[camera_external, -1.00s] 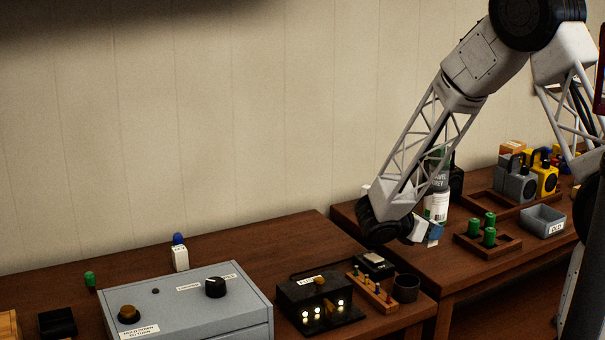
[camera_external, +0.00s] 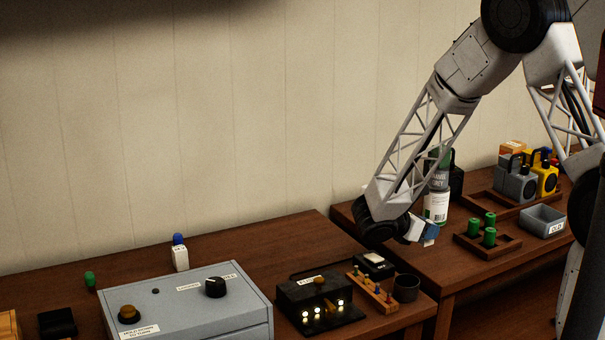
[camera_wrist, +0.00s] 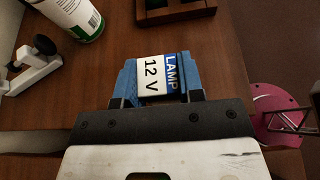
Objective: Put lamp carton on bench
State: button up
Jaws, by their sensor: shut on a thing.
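The lamp carton (camera_wrist: 158,77) is a small white and blue box marked "LAMP 12 V". My gripper (camera_wrist: 156,84) is shut on it, with a blue finger on each side in the wrist view. In the external view my gripper (camera_external: 423,232) points right and down near the left part of the right-hand bench (camera_external: 400,257), and the carton shows there only as a small pale and blue patch at the fingertips. I cannot tell whether the carton touches the wood or hangs just above it.
A white and green bottle (camera_external: 436,206) stands close behind my gripper. A tray with green cylinders (camera_external: 489,235) and a grey bin (camera_external: 543,221) are to the right. A dark cup (camera_external: 406,288) and a peg rack (camera_external: 371,292) stand on the nearer left bench.

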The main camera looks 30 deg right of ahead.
jog(key=w, duration=0.4)
jog(key=w+d+f, duration=0.1)
jog(key=w, duration=0.4)
jog(key=w+d, duration=0.1)
jog(key=w, duration=0.4)
jog(key=shift+w+f, duration=0.15)
jog(key=shift+f, duration=0.05)
jog(key=shift+f, duration=1.75)
jog(key=shift+f, duration=0.1)
jog(key=o, duration=0.9)
jog(key=v, duration=1.2)
